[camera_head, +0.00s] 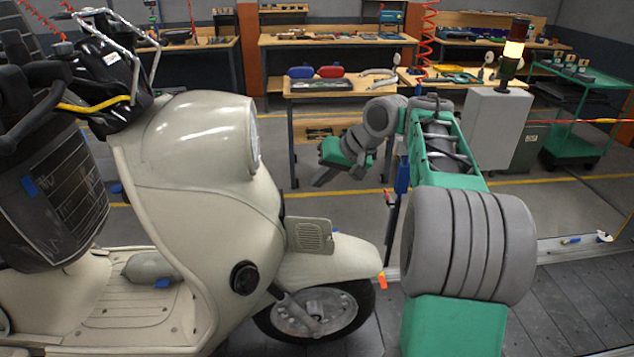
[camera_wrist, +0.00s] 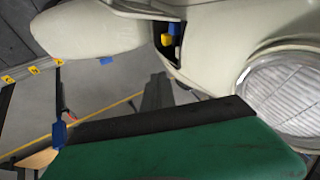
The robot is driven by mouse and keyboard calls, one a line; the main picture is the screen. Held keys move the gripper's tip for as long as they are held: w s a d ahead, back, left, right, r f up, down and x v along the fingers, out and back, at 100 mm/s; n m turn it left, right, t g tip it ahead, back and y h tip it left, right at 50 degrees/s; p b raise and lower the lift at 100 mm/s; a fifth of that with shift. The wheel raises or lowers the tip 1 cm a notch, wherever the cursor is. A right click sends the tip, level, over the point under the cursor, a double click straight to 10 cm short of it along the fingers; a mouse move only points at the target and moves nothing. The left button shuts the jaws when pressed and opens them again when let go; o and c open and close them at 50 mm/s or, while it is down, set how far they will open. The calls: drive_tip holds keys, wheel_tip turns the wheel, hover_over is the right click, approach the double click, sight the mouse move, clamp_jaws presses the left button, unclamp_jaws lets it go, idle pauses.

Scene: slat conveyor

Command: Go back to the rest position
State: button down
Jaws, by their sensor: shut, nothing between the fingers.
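My gripper (camera_head: 322,179) is in the middle of the head view, at the end of my grey and green arm. It hangs in the air to the right of the cream scooter (camera_head: 205,150), near its headlight, apart from it. Its fingers are shut and I see nothing held. In the wrist view my gripper's green body and dark finger (camera_wrist: 160,118) fill the lower part. The scooter's headlight (camera_wrist: 285,95) and front fender (camera_wrist: 85,25) show beyond it. A small opening in the scooter's body holds a yellow piece (camera_wrist: 166,38) and a blue piece (camera_wrist: 174,28).
A grilled panel (camera_head: 310,236) sticks out from the scooter's front. A small workbench (camera_head: 330,92) with blue and red cases stands behind my gripper. A grey cabinet (camera_head: 492,128) with a lit signal lamp (camera_head: 514,50) and a green cart (camera_head: 580,95) stand right. Some floor is open between.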

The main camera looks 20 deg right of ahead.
drive_tip(key=s+d+f+g+h, duration=0.1)
drive_tip(key=s+d+f, duration=0.15)
drive_tip(key=f, duration=0.25)
drive_tip(key=s+d+f+g+h, duration=0.1)
drive_tip(key=s+d+f, duration=0.15)
drive_tip(key=f, duration=0.35)
drive_tip(key=s+f+m+g+h, duration=0.1)
drive_tip(key=s+f+g, duration=0.1)
drive_tip(key=s+f, duration=0.5)
drive_tip(key=s+a+r+h, duration=0.1)
drive_tip(key=s+a, duration=0.2)
drive_tip(key=s, duration=0.4)
drive_tip(key=s+a+r+h, duration=0.1)
drive_tip(key=s+a, duration=0.3)
drive_tip(key=s, duration=0.3)
drive_tip(key=w+a+r+n+t, duration=0.1)
drive_tip(key=a+r+n+t, duration=0.1)
drive_tip(key=a+r, duration=0.4)
drive_tip(key=shift+w+a+n+y, duration=0.35)
drive_tip(key=shift+a+n, duration=0.15)
drive_tip(key=shift+a, duration=0.35)
